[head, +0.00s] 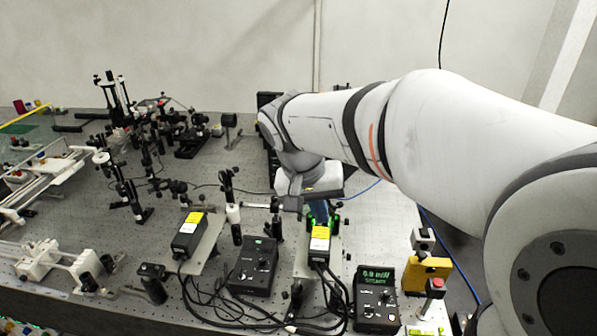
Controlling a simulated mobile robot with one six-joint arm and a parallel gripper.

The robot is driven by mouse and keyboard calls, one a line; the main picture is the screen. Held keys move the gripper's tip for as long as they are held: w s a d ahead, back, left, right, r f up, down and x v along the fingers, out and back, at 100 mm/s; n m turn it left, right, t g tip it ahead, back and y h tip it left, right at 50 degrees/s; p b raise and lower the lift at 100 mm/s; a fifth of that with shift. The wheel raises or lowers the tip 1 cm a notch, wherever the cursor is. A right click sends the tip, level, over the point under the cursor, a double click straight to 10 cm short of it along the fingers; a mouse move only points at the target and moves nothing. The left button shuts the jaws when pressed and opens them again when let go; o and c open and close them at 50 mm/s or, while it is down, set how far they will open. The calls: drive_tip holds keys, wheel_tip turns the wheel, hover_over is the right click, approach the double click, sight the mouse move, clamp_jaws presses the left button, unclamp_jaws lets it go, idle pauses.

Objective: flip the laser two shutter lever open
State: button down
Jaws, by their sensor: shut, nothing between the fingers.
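Laser two, a black box with a yellow label (319,240), sits on a light plate right of the bench's middle. My gripper (320,214) hangs from my wrist at the laser's far end, close above or beside it. It is shut with nothing in it. Green patches show on both sides of the fingertips. The shutter lever cannot be made out; my gripper and the laser box cover that spot. Whether my fingers touch it cannot be told. A control box (377,300) in front of it shows a green readout that seems to begin with 0.0 mW.
A similar laser (190,232) and its control box (252,265) stand to the left. A horizontal rod on posts (258,206) is just left of my gripper. Cables (262,314) crowd the front. Optics mounts (130,190) fill the left; bare bench (385,225) lies right.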

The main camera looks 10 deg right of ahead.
drive_tip(key=w+a+r+m+h, duration=0.3)
drive_tip(key=w+a, duration=0.4)
drive_tip(key=w, duration=0.1)
drive_tip(key=shift+w+a+t+p, duration=0.3)
drive_tip(key=shift+w+a+p, duration=0.05)
drive_tip(key=shift+w+a, duration=0.05)
drive_tip(key=d+f+p, duration=0.3)
drive_tip(key=d+f, duration=0.6)
drive_tip(key=shift+s, duration=0.15)
drive_tip(key=shift+a, duration=0.1)
